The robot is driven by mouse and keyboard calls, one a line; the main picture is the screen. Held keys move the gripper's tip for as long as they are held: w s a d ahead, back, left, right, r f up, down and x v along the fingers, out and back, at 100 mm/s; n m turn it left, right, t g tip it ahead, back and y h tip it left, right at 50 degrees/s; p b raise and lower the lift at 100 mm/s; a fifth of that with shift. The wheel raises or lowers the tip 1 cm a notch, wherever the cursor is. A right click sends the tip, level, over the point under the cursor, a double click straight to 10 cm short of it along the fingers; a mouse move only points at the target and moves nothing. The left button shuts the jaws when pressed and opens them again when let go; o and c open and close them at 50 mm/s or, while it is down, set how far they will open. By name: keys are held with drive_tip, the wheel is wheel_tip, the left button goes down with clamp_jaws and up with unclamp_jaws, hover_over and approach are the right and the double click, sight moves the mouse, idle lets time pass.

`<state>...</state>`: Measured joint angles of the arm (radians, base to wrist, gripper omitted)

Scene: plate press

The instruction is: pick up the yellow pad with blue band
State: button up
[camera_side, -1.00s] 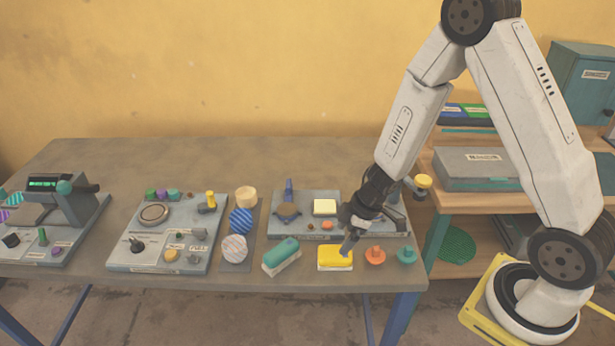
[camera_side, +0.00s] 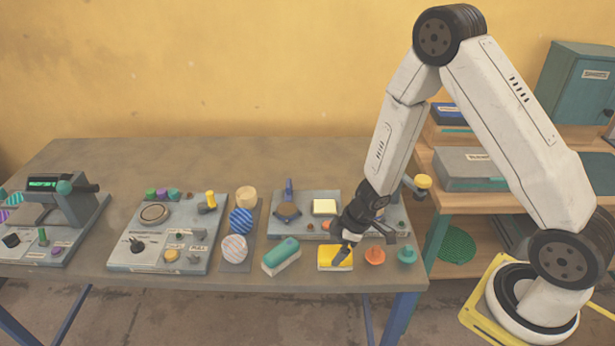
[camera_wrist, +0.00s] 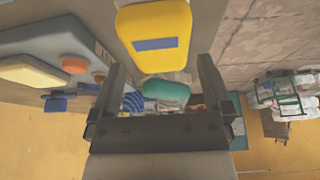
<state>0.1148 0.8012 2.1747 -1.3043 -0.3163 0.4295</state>
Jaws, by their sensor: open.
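The yellow pad (camera_side: 330,265) lies near the front edge of the table in the side view, partly hidden by my gripper (camera_side: 343,252). In the wrist view the yellow pad (camera_wrist: 174,53) is large at the top. Its blue band (camera_wrist: 154,44) shows as a short bar across its face. My gripper (camera_wrist: 161,70) is open and empty, its two fingers apart below the pad in the picture. The pad appears just past the fingertips, and I cannot tell whether they touch it.
A teal pad (camera_side: 282,256) lies left of the yellow pad. An orange knob (camera_side: 375,255) and a teal knob (camera_side: 407,255) stand to its right. A grey panel (camera_side: 310,232) with a cream pad (camera_side: 325,207) lies behind it.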

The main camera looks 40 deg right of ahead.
sight(333, 252)
drive_tip(key=shift+x, duration=1.5)
drive_tip(key=c, duration=1)
